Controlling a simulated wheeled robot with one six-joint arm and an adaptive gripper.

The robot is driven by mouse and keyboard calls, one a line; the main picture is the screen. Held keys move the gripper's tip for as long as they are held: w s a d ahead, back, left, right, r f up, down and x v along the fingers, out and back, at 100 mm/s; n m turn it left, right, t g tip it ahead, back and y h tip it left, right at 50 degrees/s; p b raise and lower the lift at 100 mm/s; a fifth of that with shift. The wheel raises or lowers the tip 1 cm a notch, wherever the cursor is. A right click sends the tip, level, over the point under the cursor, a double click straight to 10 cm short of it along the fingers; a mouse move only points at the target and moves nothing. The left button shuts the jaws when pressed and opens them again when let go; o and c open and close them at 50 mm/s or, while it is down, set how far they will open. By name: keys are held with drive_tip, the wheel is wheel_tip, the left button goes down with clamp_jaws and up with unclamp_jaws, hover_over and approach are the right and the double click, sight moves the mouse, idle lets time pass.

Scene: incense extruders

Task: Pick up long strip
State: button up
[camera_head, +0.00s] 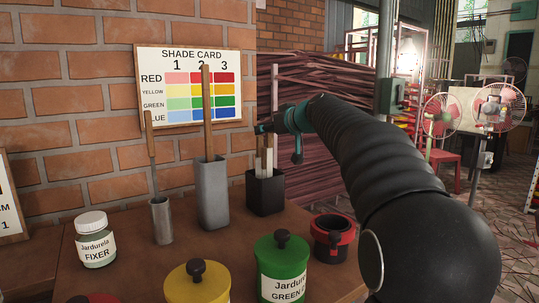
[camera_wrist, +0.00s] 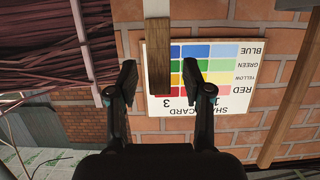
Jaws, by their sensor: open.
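The long strip (camera_head: 207,108) is a tall, flat wooden piece standing upright in a tall grey holder (camera_head: 212,192). My arm hides part of the gripper.
A thin wooden stick (camera_head: 151,140) stands in a small grey cup (camera_head: 161,220) at left. A fixer jar (camera_head: 95,240), yellow tub (camera_head: 197,284), green tub (camera_head: 282,270) and red-black pot (camera_head: 332,238) are on the brown table (camera_head: 130,262). A shade card (camera_head: 187,85) hangs on the brick wall behind.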

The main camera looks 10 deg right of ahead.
drive_tip(key=c, duration=0.9)
wheel_tip(320, 180, up, 18)
drive_tip(key=p, duration=0.2)
drive_tip(key=shift+p, duration=0.3)
idle(0.5)
